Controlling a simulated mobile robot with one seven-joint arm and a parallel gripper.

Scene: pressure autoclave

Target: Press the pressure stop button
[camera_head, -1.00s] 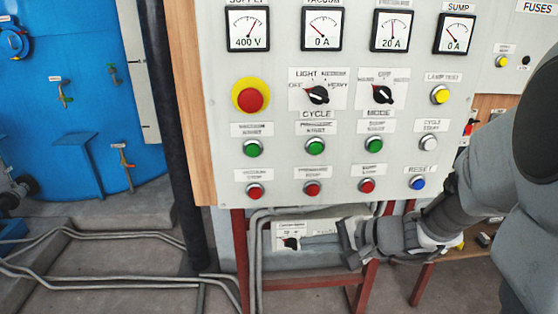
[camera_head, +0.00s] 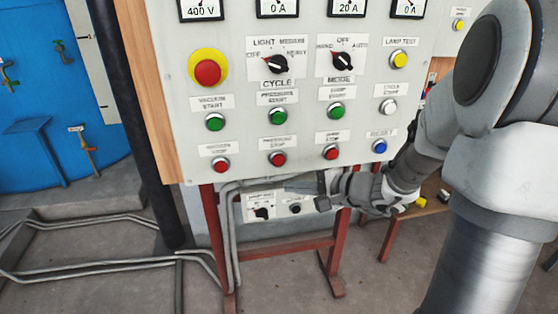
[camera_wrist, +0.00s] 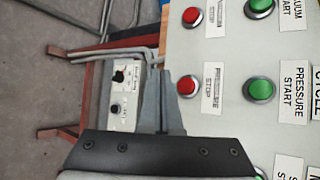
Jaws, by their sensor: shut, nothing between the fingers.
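The pressure stop button (camera_head: 277,158) is a red round button in the bottom row of the grey panel, with its label above it. In the wrist view this red button (camera_wrist: 187,86) sits beside its "PRESSURE STOP" label. My gripper (camera_head: 290,185) is shut and empty, just below and slightly right of the button in the head view. In the wrist view my gripper's fingers (camera_wrist: 154,74) point up the picture, left of the button and apart from it in the picture. How far the fingertips are from the panel face is hard to tell.
The vacuum stop (camera_head: 221,165) and sump stop (camera_head: 331,152) buttons flank it, with green start buttons above, including pressure start (camera_head: 278,116). A blue reset button (camera_head: 380,146) is at the right. A small lower control box (camera_head: 262,207) and red stand legs are under the panel.

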